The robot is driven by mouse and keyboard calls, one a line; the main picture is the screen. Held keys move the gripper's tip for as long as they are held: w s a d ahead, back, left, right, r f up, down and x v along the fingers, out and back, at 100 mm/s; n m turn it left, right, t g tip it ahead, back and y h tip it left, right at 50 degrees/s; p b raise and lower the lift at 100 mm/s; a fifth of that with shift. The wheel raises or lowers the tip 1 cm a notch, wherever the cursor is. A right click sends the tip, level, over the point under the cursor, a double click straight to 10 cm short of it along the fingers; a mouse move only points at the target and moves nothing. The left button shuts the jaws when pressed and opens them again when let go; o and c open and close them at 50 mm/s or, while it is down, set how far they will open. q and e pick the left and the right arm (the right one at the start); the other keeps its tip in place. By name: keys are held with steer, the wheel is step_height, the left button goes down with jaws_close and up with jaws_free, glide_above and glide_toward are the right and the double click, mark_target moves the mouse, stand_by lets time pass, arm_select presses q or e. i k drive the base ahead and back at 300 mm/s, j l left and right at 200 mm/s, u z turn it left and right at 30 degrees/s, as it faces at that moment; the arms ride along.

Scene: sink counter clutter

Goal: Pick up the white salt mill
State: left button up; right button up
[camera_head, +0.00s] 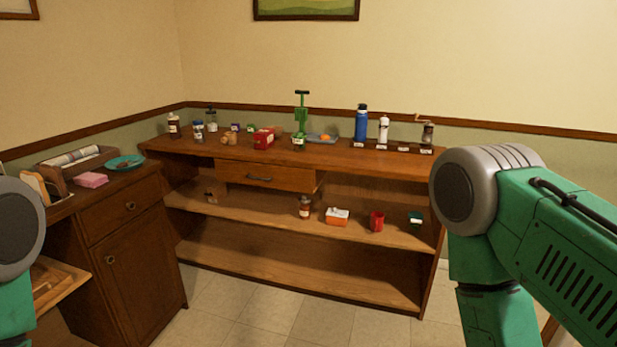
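A slim white upright item, which looks like the white salt mill (383,130), stands on the top of the long wooden counter (340,153), right of its middle. It is just right of a tall blue bottle (361,124). A small label lies at its foot. Nothing hides it. Parts of my left and right arms show at the picture's sides, but neither gripper is in view, and both arms appear well apart from the mill.
A dark mill with a crank (427,134) stands farther right. Lower shelves hold a red cup (377,220). A cabinet (130,245) stands left; tiled floor (300,318) is open in front.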

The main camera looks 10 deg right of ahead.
mark_target(383, 129)
steer(key=i+l+z, duration=0.25)
steer(key=i+z, duration=0.15)
steer(key=i, duration=0.25)
steer(key=i+z, duration=0.4)
steer(key=i, duration=0.25)
steer(key=i+j+z, duration=0.15)
steer(key=i+z, duration=0.25)
steer(key=i, duration=0.25)
